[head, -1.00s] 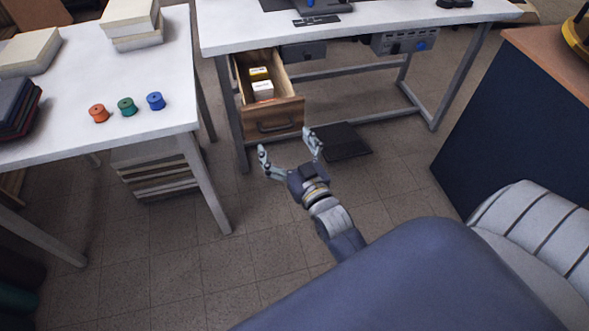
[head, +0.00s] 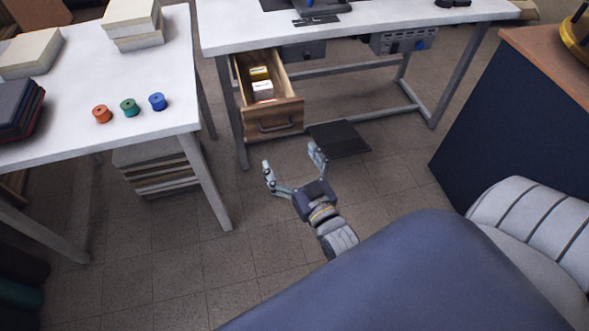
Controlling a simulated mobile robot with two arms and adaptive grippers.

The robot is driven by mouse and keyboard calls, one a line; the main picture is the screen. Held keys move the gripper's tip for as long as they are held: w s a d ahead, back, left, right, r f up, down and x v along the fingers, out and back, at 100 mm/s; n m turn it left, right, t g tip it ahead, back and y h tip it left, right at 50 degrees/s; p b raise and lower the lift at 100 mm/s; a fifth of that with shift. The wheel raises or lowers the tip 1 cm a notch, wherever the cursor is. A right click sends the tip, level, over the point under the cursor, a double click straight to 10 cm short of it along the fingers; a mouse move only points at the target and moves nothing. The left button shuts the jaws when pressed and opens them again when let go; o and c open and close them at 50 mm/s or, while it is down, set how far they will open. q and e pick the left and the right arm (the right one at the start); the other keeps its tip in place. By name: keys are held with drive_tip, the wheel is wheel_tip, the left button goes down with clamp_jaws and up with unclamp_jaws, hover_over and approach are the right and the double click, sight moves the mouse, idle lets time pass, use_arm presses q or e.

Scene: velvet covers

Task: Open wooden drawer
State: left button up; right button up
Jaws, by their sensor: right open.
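The wooden drawer (head: 286,107) under the white sewing table is pulled out, and its inside shows. Two small boxes, one yellow-topped (head: 259,73) and one white-topped (head: 263,88), sit in it. A dark handle (head: 275,125) is on its front panel. My right gripper (head: 292,156) is open and empty, in front of and below the drawer front in the picture, apart from the handle. My left gripper is not in view.
A white table (head: 150,108) at left holds several stacked blocks and three spools. A dark pedal (head: 338,139) lies on the floor right of the drawer. A dark blue cabinet (head: 505,110) stands at right. Tiled floor is free between.

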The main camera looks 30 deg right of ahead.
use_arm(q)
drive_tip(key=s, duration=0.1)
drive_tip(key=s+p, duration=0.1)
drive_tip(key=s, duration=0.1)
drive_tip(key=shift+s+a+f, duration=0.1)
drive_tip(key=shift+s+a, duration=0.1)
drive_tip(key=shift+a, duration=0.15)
use_arm(e)
drive_tip(key=s, duration=0.1)
drive_tip(key=s+a, duration=0.1)
drive_tip(key=s, duration=0.1)
drive_tip(key=shift+s, duration=0.3)
use_arm(q)
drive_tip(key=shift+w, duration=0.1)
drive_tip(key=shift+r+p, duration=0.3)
drive_tip(key=shift+p, duration=0.1)
